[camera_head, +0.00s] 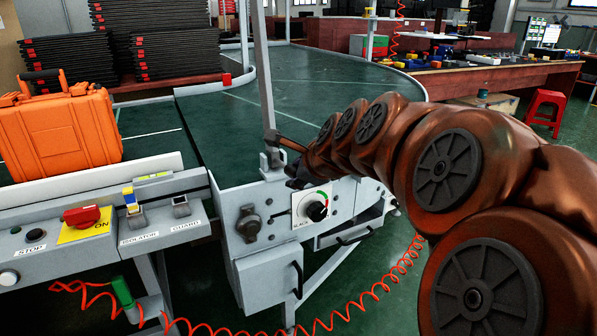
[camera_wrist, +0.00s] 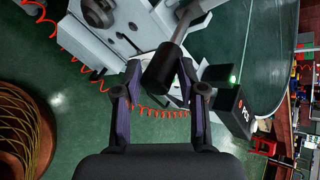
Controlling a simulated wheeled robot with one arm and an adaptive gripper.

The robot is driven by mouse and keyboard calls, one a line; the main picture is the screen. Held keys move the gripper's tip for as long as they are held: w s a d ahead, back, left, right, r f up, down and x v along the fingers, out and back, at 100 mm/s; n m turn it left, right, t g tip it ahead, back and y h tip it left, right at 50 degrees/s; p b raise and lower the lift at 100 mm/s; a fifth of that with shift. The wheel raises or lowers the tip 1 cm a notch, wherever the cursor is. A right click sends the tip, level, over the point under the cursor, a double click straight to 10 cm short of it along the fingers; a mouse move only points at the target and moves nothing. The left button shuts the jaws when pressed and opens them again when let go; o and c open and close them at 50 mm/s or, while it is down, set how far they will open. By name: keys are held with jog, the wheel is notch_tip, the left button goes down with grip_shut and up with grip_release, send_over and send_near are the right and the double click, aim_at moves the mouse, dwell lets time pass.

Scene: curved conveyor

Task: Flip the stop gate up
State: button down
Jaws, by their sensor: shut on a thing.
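A slim grey bar (camera_head: 264,75) stands nearly upright at the front edge of the curved conveyor; its foot meets a small grey bracket (camera_head: 271,160). I cannot tell for certain whether this bar is the stop gate. In the head view my arm partly hides the gripper and lever.
A dial panel (camera_head: 312,206) sits just below the gripper. A black box with a green light (camera_wrist: 230,100) stands close to the right finger. An orange case (camera_head: 62,135) is at left, near a red switch (camera_head: 82,215). A coiled red hose (camera_head: 345,310) hangs low.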

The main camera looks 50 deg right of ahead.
jog(key=shift+a+f, duration=0.2)
jog(key=shift+f, duration=0.3)
jog(key=shift+a+f, duration=0.15)
jog(key=shift+f, duration=0.3)
jog(key=c, duration=0.9)
grip_release()
jog(key=shift+o, duration=0.2)
jog(key=shift+r, duration=0.15)
jog(key=shift+d+r, duration=0.2)
jog(key=shift+r, duration=0.15)
jog(key=shift+r, duration=0.6)
notch_tip(320, 180, up, 9)
